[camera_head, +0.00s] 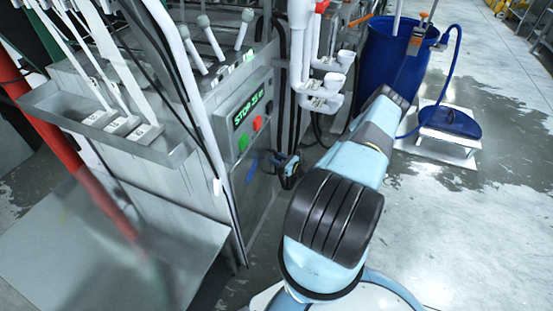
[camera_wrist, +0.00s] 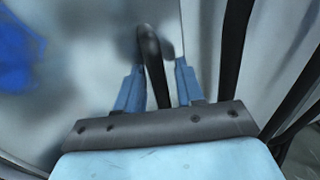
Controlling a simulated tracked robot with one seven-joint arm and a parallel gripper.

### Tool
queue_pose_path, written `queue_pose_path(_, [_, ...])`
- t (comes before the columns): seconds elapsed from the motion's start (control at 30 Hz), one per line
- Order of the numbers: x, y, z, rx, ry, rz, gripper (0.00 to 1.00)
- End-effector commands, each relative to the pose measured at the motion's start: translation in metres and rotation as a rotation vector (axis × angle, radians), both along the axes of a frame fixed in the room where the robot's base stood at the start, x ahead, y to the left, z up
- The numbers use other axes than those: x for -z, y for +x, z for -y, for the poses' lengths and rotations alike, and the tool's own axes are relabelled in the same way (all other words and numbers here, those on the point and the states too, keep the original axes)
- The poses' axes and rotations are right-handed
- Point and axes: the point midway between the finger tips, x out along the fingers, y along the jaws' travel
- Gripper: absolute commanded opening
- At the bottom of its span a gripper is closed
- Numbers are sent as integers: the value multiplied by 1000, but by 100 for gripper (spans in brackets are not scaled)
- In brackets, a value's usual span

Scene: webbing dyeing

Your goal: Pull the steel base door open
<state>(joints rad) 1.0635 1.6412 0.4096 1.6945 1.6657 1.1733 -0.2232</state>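The steel base door (camera_head: 254,200) is a grey panel low on the machine, below the control panel. It looks closed and fills much of the wrist view (camera_wrist: 85,75), with a blurred blue mark at left. A dark bar handle (camera_wrist: 152,60) stands out from it. My gripper (camera_head: 288,170) is at the door's right edge in the head view, where the handle is hard to make out. In the wrist view its two blue fingers (camera_wrist: 158,85) stand apart, one on each side of the handle. A small gap shows on the right; contact on the left is unclear.
The control panel (camera_head: 252,115) with a green and a red button is above the door. A blue barrel (camera_head: 385,60) and a low white stand (camera_head: 440,130) are farther right. Wet floor (camera_head: 470,220) lies open at right.

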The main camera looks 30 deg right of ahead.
Motion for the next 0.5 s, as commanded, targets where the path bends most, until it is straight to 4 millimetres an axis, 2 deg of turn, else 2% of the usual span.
queue_pose_path(0.27, [0,1,-1,0,0,0,37])
queue_pose_path(0.5, [0,1,0,0,0,0,15])
